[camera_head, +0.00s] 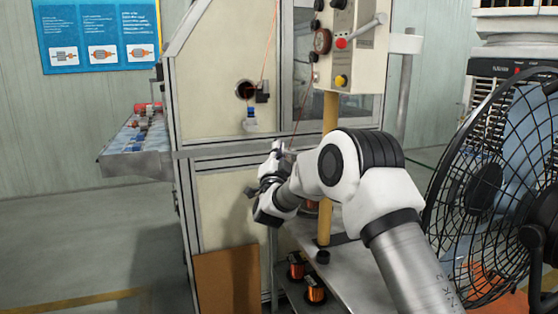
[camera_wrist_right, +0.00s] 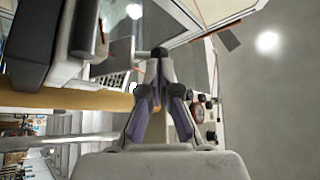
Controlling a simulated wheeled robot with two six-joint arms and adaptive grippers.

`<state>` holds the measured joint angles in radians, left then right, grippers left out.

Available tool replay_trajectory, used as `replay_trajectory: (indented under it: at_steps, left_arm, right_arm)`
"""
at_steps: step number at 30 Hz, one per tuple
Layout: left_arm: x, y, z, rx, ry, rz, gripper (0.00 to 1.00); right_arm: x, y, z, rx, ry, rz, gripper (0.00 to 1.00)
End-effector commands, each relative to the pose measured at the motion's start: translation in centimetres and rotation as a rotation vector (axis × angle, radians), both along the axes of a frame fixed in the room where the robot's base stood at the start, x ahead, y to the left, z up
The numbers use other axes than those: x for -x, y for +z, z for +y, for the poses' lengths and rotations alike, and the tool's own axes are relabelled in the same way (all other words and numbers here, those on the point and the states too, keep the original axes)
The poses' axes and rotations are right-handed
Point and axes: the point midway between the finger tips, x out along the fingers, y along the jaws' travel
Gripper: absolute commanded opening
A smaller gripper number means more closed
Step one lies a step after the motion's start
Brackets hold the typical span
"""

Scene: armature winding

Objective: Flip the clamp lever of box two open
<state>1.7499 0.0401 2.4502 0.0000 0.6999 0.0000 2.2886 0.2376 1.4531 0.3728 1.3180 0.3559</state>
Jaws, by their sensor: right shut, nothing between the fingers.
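My right gripper (camera_head: 276,150) is shut and empty in front of the cream winding machine's panel, below the machine's round opening. Its closed fingers also show in the right wrist view (camera_wrist_right: 158,55). I cannot pick out a clamp lever or tell which part is box two. A small blue and white fitting (camera_head: 250,119) with a dark block beside it sits on the panel above the gripper, apart from it. My left gripper is not in view.
A control box (camera_head: 350,45) with red and yellow knobs stands on a yellow post (camera_head: 327,175). A black caged fan (camera_head: 490,180) is close at the right. Copper-wound spools (camera_head: 315,289) sit low under the arm. A parts tray (camera_head: 135,163) is at the left.

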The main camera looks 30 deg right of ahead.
Motion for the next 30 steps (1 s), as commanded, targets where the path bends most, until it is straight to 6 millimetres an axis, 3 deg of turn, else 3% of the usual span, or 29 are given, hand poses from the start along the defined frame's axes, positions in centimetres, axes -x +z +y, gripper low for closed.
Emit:
replay_trajectory:
  at_steps: [14,30]
  left_arm:
    - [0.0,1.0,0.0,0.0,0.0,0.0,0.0]
    - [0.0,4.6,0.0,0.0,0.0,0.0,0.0]
  right_arm:
    - [0.5,3.4,-2.2,-0.439,0.001,-0.108,0.0]
    - [1.4,5.3,-5.9,-0.939,0.001,-0.227,0.0]
